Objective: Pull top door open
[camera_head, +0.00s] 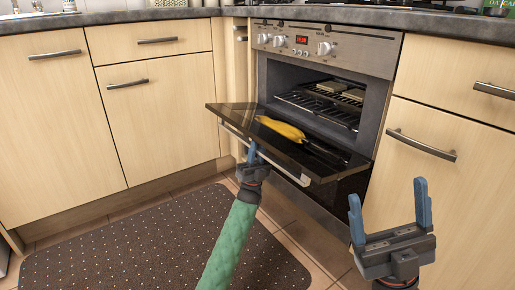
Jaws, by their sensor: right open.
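The dark glass oven door (222,109) is hinged down and open, close to level, with a pale bar handle (235,133) along its front edge. My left gripper (252,152) reaches up to this handle and seems to touch it. Its blue fingers overlap from this angle, so their grip cannot be made out. A long yellow object with a dark end (281,128), perhaps a banana, lies on the inside of the door. My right gripper (390,208) is open and empty at the lower right, apart from the door and in front of the right cabinet.
The oven cavity holds wire racks (318,106) with pale flat pieces on them. Knobs and a red display (302,40) sit above. Wooden cabinets (165,115) flank the oven, and a dotted dark mat (150,250) covers the floor at left.

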